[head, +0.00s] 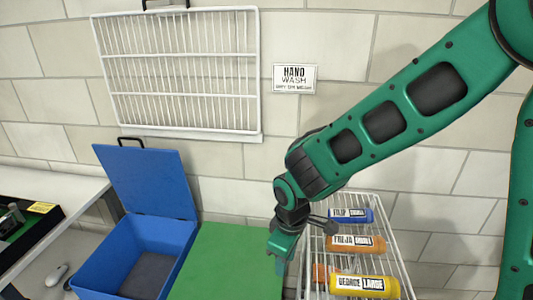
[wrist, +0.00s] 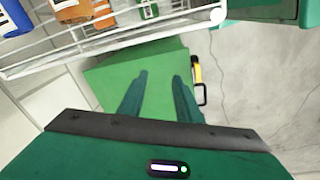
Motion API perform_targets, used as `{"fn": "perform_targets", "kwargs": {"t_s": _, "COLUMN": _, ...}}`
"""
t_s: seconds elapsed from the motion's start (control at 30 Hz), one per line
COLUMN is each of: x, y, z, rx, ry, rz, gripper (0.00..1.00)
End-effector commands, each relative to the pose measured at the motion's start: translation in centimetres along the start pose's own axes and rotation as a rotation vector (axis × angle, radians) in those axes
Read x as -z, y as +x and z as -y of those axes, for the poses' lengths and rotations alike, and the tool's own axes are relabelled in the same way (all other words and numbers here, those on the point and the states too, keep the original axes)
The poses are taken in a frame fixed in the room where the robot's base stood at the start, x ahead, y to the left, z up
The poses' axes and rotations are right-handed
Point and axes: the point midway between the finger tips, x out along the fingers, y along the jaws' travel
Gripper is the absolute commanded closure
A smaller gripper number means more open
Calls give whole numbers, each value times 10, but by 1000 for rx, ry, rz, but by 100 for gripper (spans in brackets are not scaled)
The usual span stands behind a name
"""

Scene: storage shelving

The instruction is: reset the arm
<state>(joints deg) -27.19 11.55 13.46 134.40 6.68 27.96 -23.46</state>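My green arm reaches in from the upper right in the head view. My gripper (head: 279,262) hangs at its end, over the right edge of a green surface and just left of a white wire shelf. In the wrist view my gripper (wrist: 158,82) shows two green fingers set apart, with nothing between them but the green surface beyond. It is open and empty.
The wire shelf (head: 405,268) holds a blue bottle (head: 350,215), an orange bottle (head: 355,243) and a yellow bottle (head: 364,286). A white rack (head: 180,70) hangs on the wall.

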Motion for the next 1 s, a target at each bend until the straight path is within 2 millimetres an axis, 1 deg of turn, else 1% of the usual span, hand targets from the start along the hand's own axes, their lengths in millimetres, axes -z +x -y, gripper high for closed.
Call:
{"fn": "perform_targets", "kwargs": {"t_s": 0.03, "x": -13, "y": -16, "z": -21, "rx": -22, "ry": 83, "rz": -19, "gripper": 69}}
{"fn": "perform_targets", "kwargs": {"t_s": 0.1, "x": -32, "y": -35, "z": -44, "rx": -43, "ry": 196, "rz": -39, "gripper": 69}}
{"fn": "perform_targets", "kwargs": {"t_s": 0.17, "x": -50, "y": -51, "z": -61, "rx": -61, "ry": 292, "rz": -58, "gripper": 69}}
{"fn": "perform_targets", "kwargs": {"t_s": 0.2, "x": -63, "y": -62, "z": -72, "rx": -74, "ry": 356, "rz": -71, "gripper": 69}}
{"fn": "perform_targets", "kwargs": {"t_s": 0.27, "x": -82, "y": -77, "z": -86, "rx": -90, "ry": 452, "rz": -91, "gripper": 69}}
{"fn": "perform_targets", "kwargs": {"t_s": 0.3, "x": -95, "y": -87, "z": -94, "rx": -100, "ry": 515, "rz": -105, "gripper": 69}}
{"fn": "perform_targets", "kwargs": {"t_s": 0.4, "x": -128, "y": -110, "z": -111, "rx": -126, "ry": 670, "rz": -142, "gripper": 69}}
{"fn": "perform_targets", "kwargs": {"t_s": 0.5, "x": -160, "y": -130, "z": -120, "rx": -146, "ry": 811, "rz": -179, "gripper": 69}}
{"fn": "perform_targets", "kwargs": {"t_s": 0.7, "x": -215, "y": -163, "z": -128, "rx": -182, "ry": 1066, "rz": -258, "gripper": 69}}
{"fn": "perform_targets", "kwargs": {"t_s": 0.77, "x": -250, "y": -158, "z": -122, "rx": -164, "ry": 1149, "rz": -181, "gripper": 69}}
{"fn": "perform_targets", "kwargs": {"t_s": 0.8, "x": -270, "y": -157, "z": -116, "rx": -153, "ry": 1202, "rz": -142, "gripper": 69}}
{"fn": "perform_targets", "kwargs": {"t_s": 0.87, "x": -299, "y": -157, "z": -106, "rx": -132, "ry": 1283, "rz": -85, "gripper": 69}}
{"fn": "perform_targets", "kwargs": {"t_s": 0.9, "x": -317, "y": -157, "z": -97, "rx": -116, "ry": 1337, "rz": -49, "gripper": 69}}
{"fn": "perform_targets", "kwargs": {"t_s": 1.0, "x": -354, "y": -158, "z": -73, "rx": -67, "ry": 1459, "rz": 30, "gripper": 69}}
